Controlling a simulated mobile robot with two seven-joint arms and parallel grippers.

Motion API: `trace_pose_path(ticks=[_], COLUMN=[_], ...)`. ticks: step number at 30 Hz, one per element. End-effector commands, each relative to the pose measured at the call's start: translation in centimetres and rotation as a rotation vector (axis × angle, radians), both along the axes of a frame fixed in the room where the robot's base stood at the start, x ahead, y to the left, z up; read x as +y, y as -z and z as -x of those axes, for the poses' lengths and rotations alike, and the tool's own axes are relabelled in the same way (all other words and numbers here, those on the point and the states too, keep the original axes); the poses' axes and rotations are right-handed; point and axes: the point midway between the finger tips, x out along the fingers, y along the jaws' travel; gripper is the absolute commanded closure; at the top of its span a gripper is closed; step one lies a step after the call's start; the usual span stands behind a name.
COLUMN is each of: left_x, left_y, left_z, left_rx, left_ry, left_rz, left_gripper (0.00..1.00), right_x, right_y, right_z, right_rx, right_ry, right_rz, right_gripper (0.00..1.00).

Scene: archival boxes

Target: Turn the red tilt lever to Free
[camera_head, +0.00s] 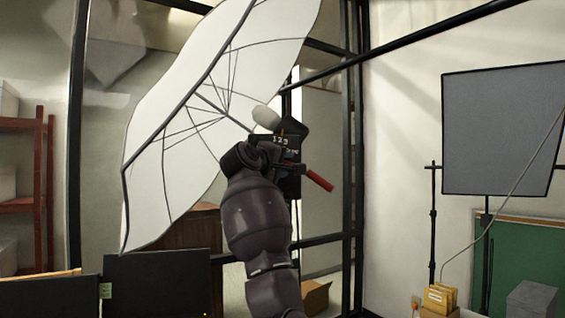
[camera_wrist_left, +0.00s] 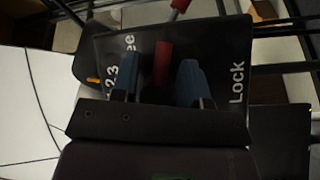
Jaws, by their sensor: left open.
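A dark plate (camera_wrist_left: 218,48) on the lamp head under the umbrella carries the words "Lock" at right and, partly covered, "Free" at left, with "1 2 3" beside a yellow mark. A short red lever (camera_wrist_left: 162,62) stands over this plate, between the two words. My left gripper (camera_wrist_left: 160,82) is open, with one blue finger on each side of this lever; I cannot tell if either touches it. A second red piece (camera_wrist_left: 181,4) on a grey rod shows at the top edge. In the head view my left gripper (camera_head: 276,150) is at the lamp head, and a red handle (camera_head: 319,180) sticks out down-right.
A large white umbrella (camera_head: 165,140) spreads left of and above the lamp head. Dark frame posts (camera_head: 353,150) stand close behind on the right. A grey panel (camera_head: 500,125) on a stand is farther right, with open room between.

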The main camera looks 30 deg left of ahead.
Motion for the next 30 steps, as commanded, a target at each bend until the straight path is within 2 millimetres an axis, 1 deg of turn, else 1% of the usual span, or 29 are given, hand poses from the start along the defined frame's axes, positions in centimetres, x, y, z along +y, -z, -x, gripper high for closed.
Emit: trace_pose_path(ticks=[5, 6, 8, 13, 14, 17, 23, 27, 30], left_x=[0.0, 0.0, 0.0, 0.0, 0.0, 0.0, 0.0, 0.0, 0.0], left_y=[0.0, 0.0, 0.0, 0.0, 0.0, 0.0, -0.1, -0.5, -0.6], left_z=[0.0, 0.0, 0.0, 0.0, 0.0, 0.0, 0.0, 0.0, 0.0], left_rx=[0.000, 0.000, 0.000, 0.000, 0.000, -0.011, -0.110, -0.165, -0.178], left_ry=[0.000, 0.000, 0.000, 0.000, 0.000, -0.001, -0.001, -0.001, -0.001], left_rz=[0.000, 0.000, 0.000, 0.000, 0.000, 0.012, 0.138, 0.212, 0.229], left_gripper=[0.59, 0.62, 0.71, 0.97, 1.00, 1.00, 1.00, 1.00, 1.00], right_x=[0.0, 0.0, 0.0, 0.1, 0.1, 0.1, 0.1, 0.2, 0.2], right_y=[-0.1, -0.2, -0.2, -0.3, -0.3, -0.2, 0.7, 0.4, 0.2], right_z=[-0.1, -0.1, -0.1, -0.2, -0.2, -0.2, -0.5, -0.9, -1.0], right_rx=[-0.004, -0.005, -0.006, -0.008, -0.008, -0.010, -0.021, -0.033, -0.036], right_ry=[0.000, 0.000, 0.000, 0.000, 0.000, 0.000, -0.001, -0.003, -0.003], right_rz=[0.000, 0.000, -0.001, -0.001, -0.002, -0.002, -0.002, -0.002, -0.003], right_gripper=[0.60, 0.60, 0.60, 0.60, 0.60, 0.60, 0.60, 0.60, 0.60])
